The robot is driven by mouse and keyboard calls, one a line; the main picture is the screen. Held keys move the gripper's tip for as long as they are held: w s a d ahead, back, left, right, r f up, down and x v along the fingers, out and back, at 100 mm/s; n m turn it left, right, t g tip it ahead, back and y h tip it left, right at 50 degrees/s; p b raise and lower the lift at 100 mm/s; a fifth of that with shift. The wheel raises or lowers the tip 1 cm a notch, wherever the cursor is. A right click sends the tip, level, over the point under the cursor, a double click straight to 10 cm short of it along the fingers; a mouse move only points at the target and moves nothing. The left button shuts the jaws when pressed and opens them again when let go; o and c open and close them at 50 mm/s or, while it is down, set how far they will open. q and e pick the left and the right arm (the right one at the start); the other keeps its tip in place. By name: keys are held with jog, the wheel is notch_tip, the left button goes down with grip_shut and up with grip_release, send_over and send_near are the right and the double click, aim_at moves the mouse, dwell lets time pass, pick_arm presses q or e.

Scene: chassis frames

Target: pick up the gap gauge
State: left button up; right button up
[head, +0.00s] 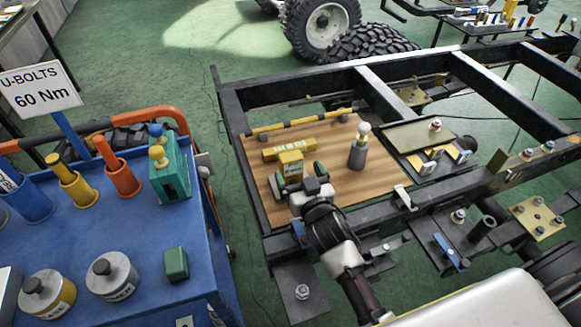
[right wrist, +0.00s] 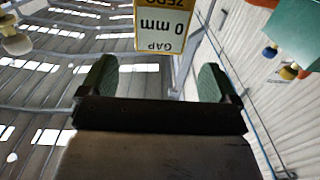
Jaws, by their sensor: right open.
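The gap gauge (head: 291,160) is yellow with a pale display face and a long yellow bar behind it. It is at the wooden board on the chassis frame in the head view. In the right wrist view its label (right wrist: 163,25) reads "GAP 0 mm" upside down, beyond and between the fingers. My right gripper (head: 301,180) is open, with its green fingers at the near side of the gauge. The right wrist view shows nothing between the fingertips (right wrist: 157,78). Whether a finger touches the gauge I cannot tell. My left gripper is not in view.
A grey cylinder with a pale knob (head: 358,148) stands right of the gauge on the wooden board (head: 385,178). Black frame rails (head: 243,150) surround the board. A blue cart (head: 130,222) with coloured holders and weights stands left. An olive plate (head: 418,137) lies further right.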

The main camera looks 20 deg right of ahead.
aim_at(293, 161)
jog(key=w, duration=0.6)
jog(key=shift+w+a, duration=0.1)
jog(key=shift+w, duration=0.15)
jog(key=c, duration=1.1)
